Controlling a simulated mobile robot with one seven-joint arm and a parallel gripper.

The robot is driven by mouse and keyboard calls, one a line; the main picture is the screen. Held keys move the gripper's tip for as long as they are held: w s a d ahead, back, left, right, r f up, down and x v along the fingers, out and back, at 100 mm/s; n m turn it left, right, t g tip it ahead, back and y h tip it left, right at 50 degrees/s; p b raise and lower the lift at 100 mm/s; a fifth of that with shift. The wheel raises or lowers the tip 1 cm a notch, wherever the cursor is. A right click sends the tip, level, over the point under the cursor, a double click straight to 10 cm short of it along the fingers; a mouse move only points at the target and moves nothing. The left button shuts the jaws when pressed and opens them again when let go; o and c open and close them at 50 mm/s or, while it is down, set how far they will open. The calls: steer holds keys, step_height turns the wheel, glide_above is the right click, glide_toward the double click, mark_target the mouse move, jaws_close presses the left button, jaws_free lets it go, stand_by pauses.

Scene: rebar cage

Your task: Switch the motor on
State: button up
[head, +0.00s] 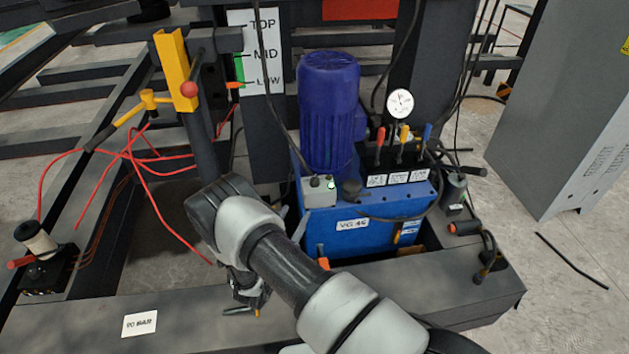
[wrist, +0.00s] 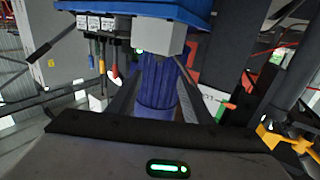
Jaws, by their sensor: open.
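The blue finned motor (head: 329,110) stands upright on a blue power unit (head: 375,238). A small light grey switch box (head: 319,192) sits at the motor's base, with a lit green light and small dark knobs on top. In the wrist view, which looks upside down, the box (wrist: 162,36) hangs above the motor (wrist: 158,84). My gripper (head: 249,311) is open, seen small in the head view, lower left of the box and apart from it. My arm hides part of the unit's left side.
Red, yellow and blue levers (head: 402,150) and a round gauge (head: 400,103) stand right of the motor. A yellow bracket (head: 175,70) and red hoses (head: 150,170) are at left. A grey cabinet (head: 565,100) stands at right. A dark beam (head: 190,310) runs along the front.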

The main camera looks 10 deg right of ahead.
mark_target(312, 183)
steer(key=b+x, duration=0.3)
steer(key=x, duration=1.4)
steer(key=shift+w+d, duration=0.1)
steer(key=shift+w, duration=0.05)
steer(key=c, duration=1.1)
steer(key=shift+o, duration=0.2)
steer(key=shift+m+g+h, duration=1.3)
steer(key=shift+m+h, duration=0.1)
steer(key=shift+h, duration=0.4)
steer(key=o, duration=1.1)
steer(key=shift+c, duration=0.2)
steer(key=p+v, duration=0.2)
steer(key=v, duration=1.5)
steer(key=shift+a, duration=0.3)
